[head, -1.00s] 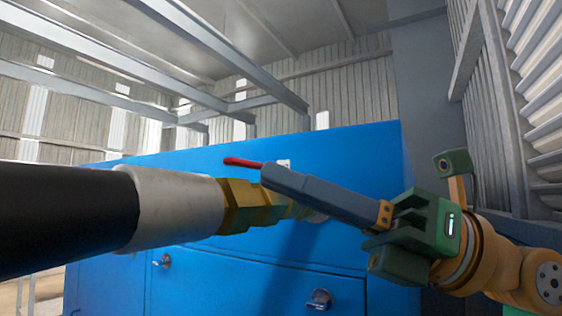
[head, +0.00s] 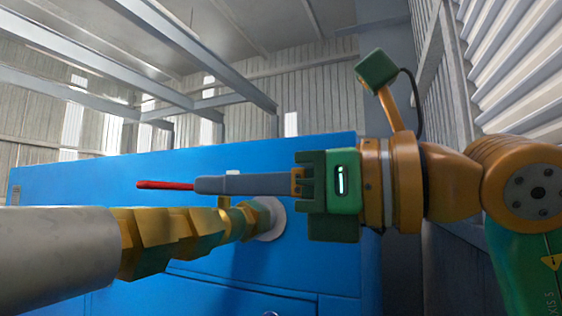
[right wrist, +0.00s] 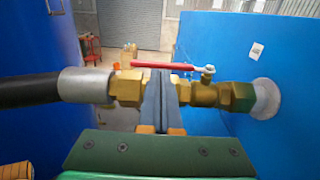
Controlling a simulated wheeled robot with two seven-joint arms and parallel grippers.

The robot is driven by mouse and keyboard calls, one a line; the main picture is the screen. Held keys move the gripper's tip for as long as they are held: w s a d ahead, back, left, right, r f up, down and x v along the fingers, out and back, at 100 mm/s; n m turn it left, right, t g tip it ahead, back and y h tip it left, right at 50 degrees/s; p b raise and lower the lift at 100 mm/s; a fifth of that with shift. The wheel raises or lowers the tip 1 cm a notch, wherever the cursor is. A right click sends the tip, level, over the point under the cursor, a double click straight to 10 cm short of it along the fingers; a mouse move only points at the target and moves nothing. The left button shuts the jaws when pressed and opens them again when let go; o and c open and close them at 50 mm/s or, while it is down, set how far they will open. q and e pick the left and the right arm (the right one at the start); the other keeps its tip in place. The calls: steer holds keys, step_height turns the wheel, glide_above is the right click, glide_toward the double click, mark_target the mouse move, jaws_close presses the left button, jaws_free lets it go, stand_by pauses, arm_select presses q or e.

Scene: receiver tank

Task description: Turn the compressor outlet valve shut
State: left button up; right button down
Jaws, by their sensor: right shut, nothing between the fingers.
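The compressor outlet valve is a brass body (right wrist: 205,94) in a pipe line, with a red lever handle (right wrist: 160,66) above it. The lever lies roughly along the pipe in the right wrist view. In the head view the red handle (head: 160,185) sticks out to the left past my right gripper (head: 200,184). My right gripper's fingers are shut and empty. In the right wrist view its fingertips (right wrist: 161,88) lie just below the lever in the picture; I cannot tell whether they touch it. In the head view the fingers hide part of the handle. My left gripper is not in view.
Brass fittings (head: 150,240) join a grey-sleeved hose (head: 50,248) to a white flange (head: 272,220) on the blue compressor cabinet (head: 120,178). A second blue cabinet (right wrist: 25,90) stands at the left in the right wrist view. Corrugated wall panels (head: 530,70) are at the right.

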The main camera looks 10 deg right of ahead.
steer(key=shift+x, duration=1.1)
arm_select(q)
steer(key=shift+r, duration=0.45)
arm_select(e)
steer(key=shift+s, duration=0.15)
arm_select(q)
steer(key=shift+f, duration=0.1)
